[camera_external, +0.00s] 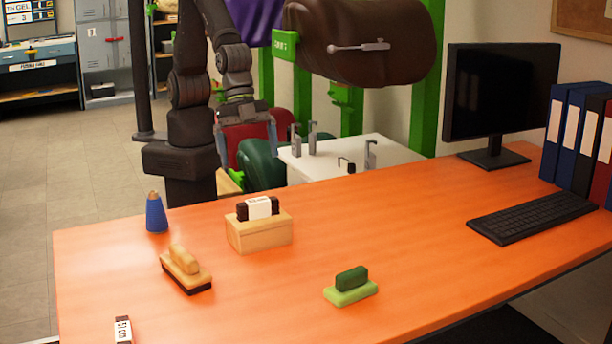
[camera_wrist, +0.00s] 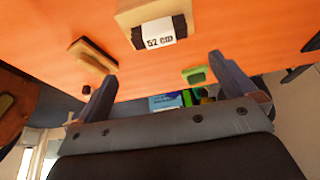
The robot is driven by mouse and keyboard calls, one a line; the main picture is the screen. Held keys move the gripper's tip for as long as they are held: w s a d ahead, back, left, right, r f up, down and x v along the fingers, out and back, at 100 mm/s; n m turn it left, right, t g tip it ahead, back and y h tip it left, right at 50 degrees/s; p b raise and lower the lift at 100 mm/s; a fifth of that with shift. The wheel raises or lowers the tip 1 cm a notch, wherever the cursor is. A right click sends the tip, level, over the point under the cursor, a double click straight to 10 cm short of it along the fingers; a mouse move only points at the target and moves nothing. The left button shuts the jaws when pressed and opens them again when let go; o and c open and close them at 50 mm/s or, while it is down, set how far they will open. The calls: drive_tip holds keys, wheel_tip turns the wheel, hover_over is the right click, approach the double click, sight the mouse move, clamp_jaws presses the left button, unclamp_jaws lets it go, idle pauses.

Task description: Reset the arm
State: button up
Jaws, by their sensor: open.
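My gripper (camera_external: 248,158) hangs beyond the far edge of the orange desk, at the left of the external view. Its two fingers are apart, with nothing between them. In the wrist view the gripper (camera_wrist: 163,70) also shows open and empty, with the desk in front of it. A wooden box (camera_external: 258,234) stands on the desk nearest the gripper and holds a dark piece with a white label (camera_external: 262,208). The label reads "52 cm" in the wrist view (camera_wrist: 154,34).
On the desk are a blue cone (camera_external: 156,215), a wooden-handled brush (camera_external: 185,270), a green block (camera_external: 351,286), a labelled dark piece (camera_external: 123,330), a keyboard (camera_external: 532,215), a monitor (camera_external: 500,95) and binders (camera_external: 580,135). A white table with clamps (camera_external: 340,160) stands behind. The desk's middle is clear.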

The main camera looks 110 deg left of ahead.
drive_tip(key=x, duration=1.2)
wheel_tip(320, 180, up, 4)
drive_tip(key=shift+r, duration=0.1)
drive_tip(key=s+d+r, duration=0.3)
drive_tip(key=s+r, duration=0.4)
drive_tip(key=s, duration=0.4)
hover_over(257, 200)
drive_tip(key=w+d, duration=0.3)
wheel_tip(257, 200, down, 5)
drive_tip(key=w+a+f, duration=0.2)
drive_tip(key=w, duration=0.3)
drive_tip(key=w+a+f+m, duration=0.1)
drive_tip(key=w+a+f, duration=0.1)
drive_tip(key=w, duration=0.3)
drive_tip(key=shift+f, duration=0.5)
drive_tip(key=shift+w+d, duration=0.1)
